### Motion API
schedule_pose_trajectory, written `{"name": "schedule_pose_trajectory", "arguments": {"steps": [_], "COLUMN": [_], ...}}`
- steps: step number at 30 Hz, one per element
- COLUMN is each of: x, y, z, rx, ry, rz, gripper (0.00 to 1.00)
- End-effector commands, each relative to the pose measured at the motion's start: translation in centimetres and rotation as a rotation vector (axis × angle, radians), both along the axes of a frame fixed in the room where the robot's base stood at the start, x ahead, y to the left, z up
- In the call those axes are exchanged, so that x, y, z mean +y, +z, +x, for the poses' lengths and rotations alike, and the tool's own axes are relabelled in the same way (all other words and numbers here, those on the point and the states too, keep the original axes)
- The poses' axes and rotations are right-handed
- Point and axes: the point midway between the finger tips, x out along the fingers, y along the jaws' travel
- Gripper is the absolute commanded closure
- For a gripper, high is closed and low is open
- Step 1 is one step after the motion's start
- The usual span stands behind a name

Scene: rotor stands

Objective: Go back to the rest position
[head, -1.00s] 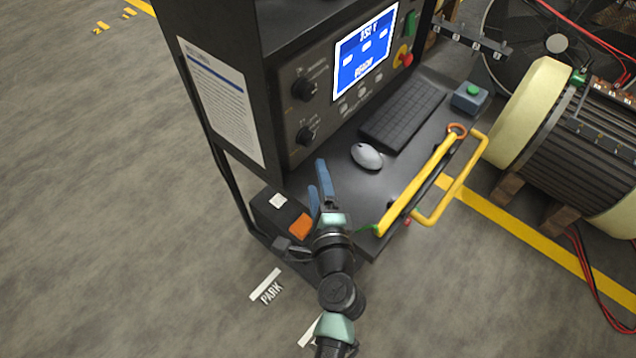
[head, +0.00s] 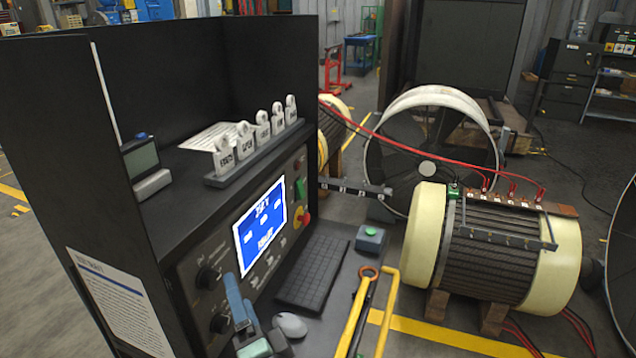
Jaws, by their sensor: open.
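My gripper (head: 237,304) shows at the lower middle of the head view, with its blue fingers pointing up in front of the console's dark control panel. It is open and nothing shows between its fingers. The lower part of my arm is cut off by the bottom edge. The console (head: 185,262) has a lit blue screen (head: 260,228) and dark knobs. The gripper is left of the grey mouse (head: 290,325), and I cannot tell whether it touches the panel.
White tags (head: 245,140) stand on top. A cream-ended rotor (head: 495,250) sits on wooden blocks to the right. Bare floor shows beyond the yellow line (head: 450,340).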

Motion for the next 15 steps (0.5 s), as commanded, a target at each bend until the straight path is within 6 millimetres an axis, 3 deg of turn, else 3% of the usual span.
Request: {"name": "schedule_pose_trajectory", "arguments": {"steps": [1, 5, 8, 12, 15], "x": [-0.6, -2.4, -4.2, -7.1, -9.1], "y": [4.4, 14.3, 21.7, 31.4, 36.9], "z": [0.7, 0.9, -0.3, -3.8, -7.2], "rx": [-0.111, -0.362, -0.540, -0.752, -0.862], "ry": [-0.023, -0.123, -0.237, -0.447, -0.610], "rz": [-0.087, -0.329, -0.509, -0.746, -0.886], "gripper": [0.23, 0.23, 0.23, 0.23, 0.23]}}
